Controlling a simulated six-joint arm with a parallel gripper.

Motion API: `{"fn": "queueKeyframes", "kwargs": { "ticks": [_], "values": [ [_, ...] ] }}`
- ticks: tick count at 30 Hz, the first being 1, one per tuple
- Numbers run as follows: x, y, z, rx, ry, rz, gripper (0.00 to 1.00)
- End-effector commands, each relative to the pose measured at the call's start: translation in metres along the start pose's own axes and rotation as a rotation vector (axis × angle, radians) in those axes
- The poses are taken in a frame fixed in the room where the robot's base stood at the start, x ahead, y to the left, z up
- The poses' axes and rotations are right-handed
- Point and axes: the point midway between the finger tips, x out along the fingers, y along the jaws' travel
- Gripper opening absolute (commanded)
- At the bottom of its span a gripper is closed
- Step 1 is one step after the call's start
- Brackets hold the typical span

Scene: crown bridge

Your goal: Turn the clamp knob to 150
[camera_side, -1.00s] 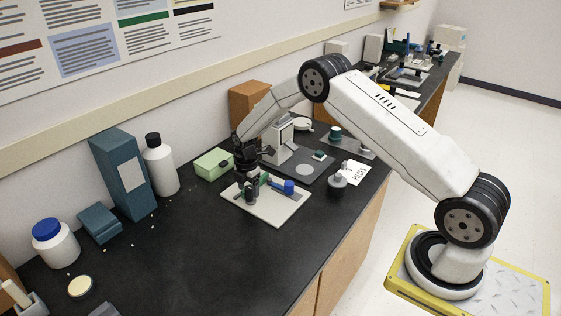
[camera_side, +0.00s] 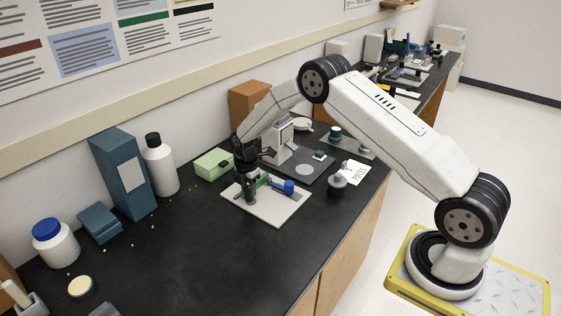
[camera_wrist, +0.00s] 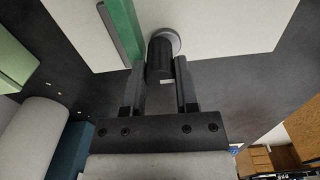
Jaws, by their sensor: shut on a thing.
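The clamp knob (camera_wrist: 160,58) is a dark cylinder with a pale mark near its end, in front of a round grey piece (camera_wrist: 168,40) in the wrist view. My gripper (camera_wrist: 160,72) has one finger on each side of the knob and is shut on it. In the side view, my gripper (camera_side: 250,190) points down at the left part of a pale board (camera_side: 272,214). A green bar (camera_side: 263,181) and a blue cylinder (camera_side: 289,187) are on the board; the green bar (camera_wrist: 123,40) also shows left of the knob in the wrist view. No scale reading is legible.
A light green box (camera_side: 213,165) stands close behind and left of the board. A grey plate with a pale instrument (camera_side: 282,140) is behind it.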

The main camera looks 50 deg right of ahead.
Motion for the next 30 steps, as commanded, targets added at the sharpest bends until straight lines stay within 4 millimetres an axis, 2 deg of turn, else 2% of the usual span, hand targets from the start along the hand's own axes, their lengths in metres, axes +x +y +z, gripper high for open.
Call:
{"fn": "queueKeyframes", "kwargs": {
  "ticks": [11, 30],
  "values": [
    [-0.0003, 0.0001, 0.0000, 0.214, 0.000, -0.001, 0.00],
    [-0.0004, 0.0001, 0.0000, 0.812, 0.000, 0.000, 0.00]
  ]
}}
